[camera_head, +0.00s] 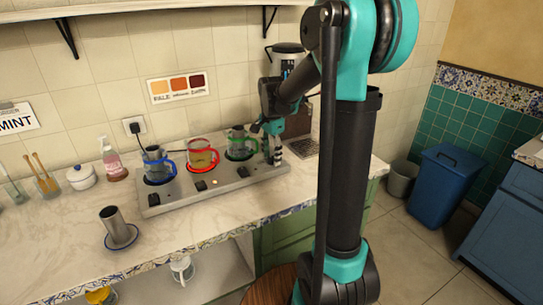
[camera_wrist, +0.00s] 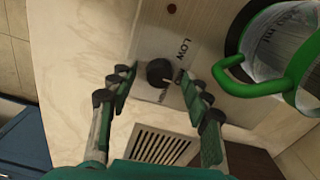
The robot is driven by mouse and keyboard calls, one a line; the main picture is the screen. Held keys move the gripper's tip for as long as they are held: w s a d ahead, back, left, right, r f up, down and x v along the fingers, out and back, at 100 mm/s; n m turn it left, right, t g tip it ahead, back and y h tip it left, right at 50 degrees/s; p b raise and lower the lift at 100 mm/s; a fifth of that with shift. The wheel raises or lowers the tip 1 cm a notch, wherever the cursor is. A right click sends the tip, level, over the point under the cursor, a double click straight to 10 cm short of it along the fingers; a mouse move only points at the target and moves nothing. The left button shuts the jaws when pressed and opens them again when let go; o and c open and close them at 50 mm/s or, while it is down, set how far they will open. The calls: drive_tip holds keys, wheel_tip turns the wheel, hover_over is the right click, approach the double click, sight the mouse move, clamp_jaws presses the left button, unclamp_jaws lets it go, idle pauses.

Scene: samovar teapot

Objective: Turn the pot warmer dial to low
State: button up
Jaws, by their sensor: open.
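The black round dial (camera_wrist: 159,72) shows in the wrist view, on a pale plate. The word LOW (camera_wrist: 183,47) is printed above and to its right; another label below it is partly hidden. I cannot tell clearly which way the dial points. My gripper (camera_wrist: 155,80) is open, with one finger on each side of the dial; whether either touches it I cannot tell. In the head view my gripper (camera_head: 272,157) points down at the right end of the grey pot warmer (camera_head: 225,187), and the dial is hidden there.
A green-handled glass pot (camera_wrist: 282,50) stands close to the right finger. Red (camera_head: 202,156) and blue (camera_head: 155,166) pots stand farther left on the warmer. A slotted grate (camera_wrist: 160,147) lies beside the dial. A metal cup (camera_head: 114,225) stands on the counter's front left.

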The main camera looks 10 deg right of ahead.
drive_tip(key=shift+f, duration=0.1)
drive_tip(key=shift+c, duration=0.6)
clamp_jaws()
drive_tip(key=shift+n, duration=0.4)
drive_tip(key=n, duration=0.5)
drive_tip(key=shift+n, duration=0.3)
drive_tip(key=n, duration=0.5)
drive_tip(key=shift+n, duration=0.3)
drive_tip(key=shift+o, duration=0.6)
unclamp_jaws()
